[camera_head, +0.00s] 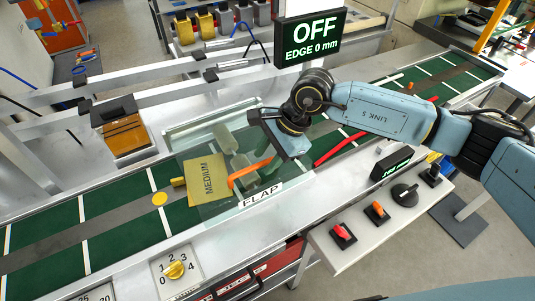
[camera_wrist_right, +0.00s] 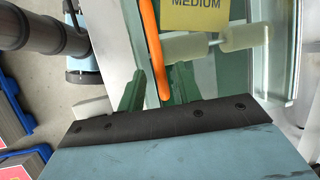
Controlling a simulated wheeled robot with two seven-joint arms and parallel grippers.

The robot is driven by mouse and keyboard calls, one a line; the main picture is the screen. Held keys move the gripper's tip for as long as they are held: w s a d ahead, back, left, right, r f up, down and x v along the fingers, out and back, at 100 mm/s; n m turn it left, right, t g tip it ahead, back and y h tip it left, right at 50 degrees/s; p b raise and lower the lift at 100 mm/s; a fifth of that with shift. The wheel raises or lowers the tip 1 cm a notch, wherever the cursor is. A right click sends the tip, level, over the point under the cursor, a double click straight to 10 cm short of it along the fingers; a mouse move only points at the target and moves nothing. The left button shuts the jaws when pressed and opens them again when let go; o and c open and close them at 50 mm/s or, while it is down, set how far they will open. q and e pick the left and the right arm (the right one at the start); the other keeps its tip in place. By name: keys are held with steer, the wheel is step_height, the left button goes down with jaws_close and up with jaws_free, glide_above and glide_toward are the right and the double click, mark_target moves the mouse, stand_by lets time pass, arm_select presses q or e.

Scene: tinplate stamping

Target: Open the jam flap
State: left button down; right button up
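The jam flap is a clear pane (camera_head: 215,208) labelled FLAP, lying over the green belt, and it looks closed. An orange bar (camera_head: 247,173) lies along it and also shows in the wrist view (camera_wrist_right: 152,45). A yellow MEDIUM sheet (camera_head: 207,178) and pale rollers show at the pane. My right gripper (camera_head: 258,171) is low over the flap, its green fingers apart on either side of the orange bar's near end. In the wrist view a gap shows between the fingers (camera_wrist_right: 157,92) and the bar; contact cannot be told. My left gripper is out of view.
A sign (camera_head: 312,40) reads OFF, EDGE 0 mm. A control panel with switches (camera_head: 376,211) stands at the front right. A yellow dial (camera_head: 174,269) is at the front edge. A red bar (camera_head: 340,148) lies right of the gripper.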

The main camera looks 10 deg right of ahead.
jaws_close()
steer(key=w+a+r+g, duration=0.1)
steer(key=w+r, duration=0.3)
steer(key=r, duration=0.3)
steer(key=w+a+r+g, duration=0.1)
steer(key=w+r, duration=0.2)
steer(key=r, duration=0.4)
steer(key=shift+w+a+r+m+h+b, duration=0.2)
steer(key=shift+w+r+m+h+b, duration=0.1)
steer(key=shift+w+r+h, duration=0.1)
steer(key=shift+f, duration=0.1)
